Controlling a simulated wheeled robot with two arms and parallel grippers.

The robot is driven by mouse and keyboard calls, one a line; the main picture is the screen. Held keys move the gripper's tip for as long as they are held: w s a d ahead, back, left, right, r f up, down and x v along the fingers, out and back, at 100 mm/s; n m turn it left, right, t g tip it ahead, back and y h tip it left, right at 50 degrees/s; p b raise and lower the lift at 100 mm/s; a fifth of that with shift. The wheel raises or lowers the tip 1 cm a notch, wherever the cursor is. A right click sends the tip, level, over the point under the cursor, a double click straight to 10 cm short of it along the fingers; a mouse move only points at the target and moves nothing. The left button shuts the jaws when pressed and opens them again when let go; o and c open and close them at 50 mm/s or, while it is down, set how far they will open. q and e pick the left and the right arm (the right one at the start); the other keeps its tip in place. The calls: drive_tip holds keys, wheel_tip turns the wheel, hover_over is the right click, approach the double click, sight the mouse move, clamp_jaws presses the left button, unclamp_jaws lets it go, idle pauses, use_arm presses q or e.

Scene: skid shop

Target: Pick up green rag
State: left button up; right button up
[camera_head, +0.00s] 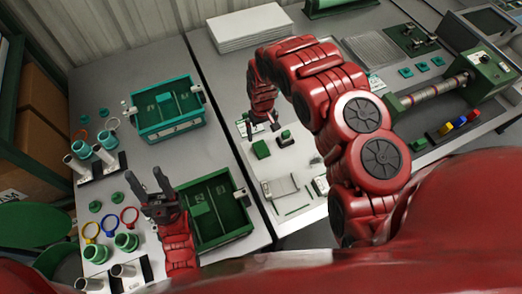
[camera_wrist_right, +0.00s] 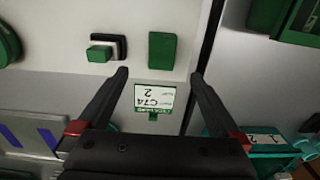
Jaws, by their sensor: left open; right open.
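A small flat green square, which looks like the green rag (camera_head: 261,149), lies on the light grey panel of the middle table. In the right wrist view the green rag (camera_wrist_right: 162,51) shows as a plain rectangle just beyond my fingertips, between their lines. My right gripper (camera_wrist_right: 160,75) is open and empty, with a finger to each side. In the head view the right gripper (camera_head: 262,126) hangs just behind the rag, partly hidden by its own wrist. My left gripper (camera_head: 150,186) is open and empty over the left table, beside a green bin.
A small green block on a black base (camera_wrist_right: 104,48) sits beside the rag. A white label card (camera_wrist_right: 154,98) lies close by. A teal crate (camera_head: 168,112) and a green bin (camera_head: 240,205) stand on the left table. A green machine (camera_head: 487,75) stands at the right.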

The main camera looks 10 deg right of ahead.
drive_tip(key=p, duration=0.2)
hover_over(261, 147)
wheel_tip(261, 147, down, 4)
drive_tip(key=shift+d+f, duration=0.15)
drive_tip(key=shift+f, duration=0.85)
drive_tip(key=shift+s+f+p, duration=0.1)
drive_tip(key=shift+f+p, duration=0.2)
drive_tip(key=shift+p, duration=0.15)
drive_tip(key=shift+f, duration=0.85)
drive_tip(key=shift+f+b, duration=0.55)
drive_tip(key=shift+f, duration=0.7)
